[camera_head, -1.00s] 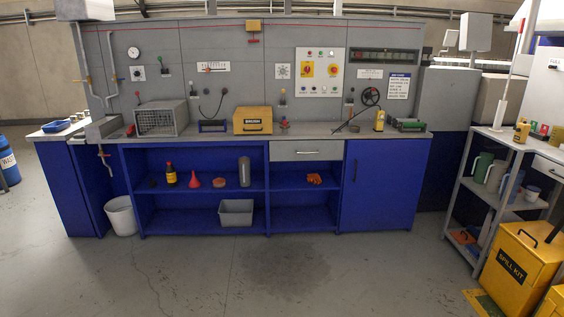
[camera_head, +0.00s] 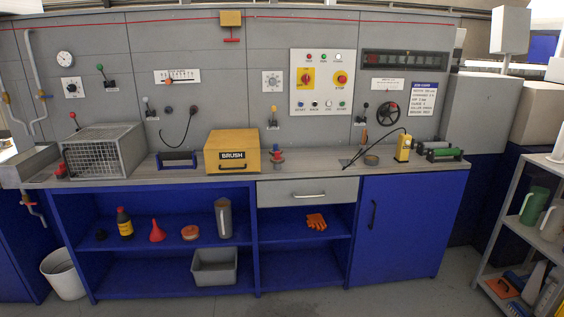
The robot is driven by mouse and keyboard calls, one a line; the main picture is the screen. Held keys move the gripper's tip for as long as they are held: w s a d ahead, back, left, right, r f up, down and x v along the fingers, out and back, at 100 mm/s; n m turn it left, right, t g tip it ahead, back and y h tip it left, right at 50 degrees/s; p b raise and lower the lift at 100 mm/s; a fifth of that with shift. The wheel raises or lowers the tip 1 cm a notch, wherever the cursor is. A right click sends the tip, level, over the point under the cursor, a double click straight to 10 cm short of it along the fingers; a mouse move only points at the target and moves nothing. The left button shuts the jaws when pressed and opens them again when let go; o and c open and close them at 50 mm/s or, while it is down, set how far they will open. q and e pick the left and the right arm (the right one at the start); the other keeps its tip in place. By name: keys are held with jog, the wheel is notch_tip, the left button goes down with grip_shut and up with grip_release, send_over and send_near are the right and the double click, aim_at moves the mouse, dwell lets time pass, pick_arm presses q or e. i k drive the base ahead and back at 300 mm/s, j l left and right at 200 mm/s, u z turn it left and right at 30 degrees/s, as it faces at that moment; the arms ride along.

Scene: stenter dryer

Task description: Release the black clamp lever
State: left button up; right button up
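A small lever with a black knob (camera_head: 365,106) stands on the grey back panel, left of the black handwheel (camera_head: 387,112). It points up, and a small label (camera_head: 360,123) below it is too small to read. Other panel levers have a green knob (camera_head: 99,68), a pale grey knob (camera_head: 146,101), a red knob (camera_head: 73,115) and a yellow knob (camera_head: 274,109). Neither of my grippers is in view.
The grey worktop over blue cabinets holds a wire cage (camera_head: 100,152), a yellow BRUSH box (camera_head: 232,152), a yellow handheld device (camera_head: 403,147) with a black cable, and green rollers (camera_head: 440,152). A shelf rack (camera_head: 500,230) stands at right. Floor shows before the cabinets.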

aim_at(365, 105)
jog(key=i+j+z, duration=0.1)
jog(key=i+z, duration=0.2)
jog(key=i, duration=0.25)
jog(key=i+j+z, duration=0.35)
jog(key=i, duration=0.15)
jog(key=i+j+z, duration=0.3)
jog(key=i, duration=0.2)
jog(key=i+l, duration=0.15)
jog(key=i, duration=0.25)
jog(key=i+l+z, duration=0.1)
jog(key=i, duration=0.35)
jog(key=i+l, duration=0.25)
jog(key=i, duration=0.15)
jog(key=z, duration=0.05)
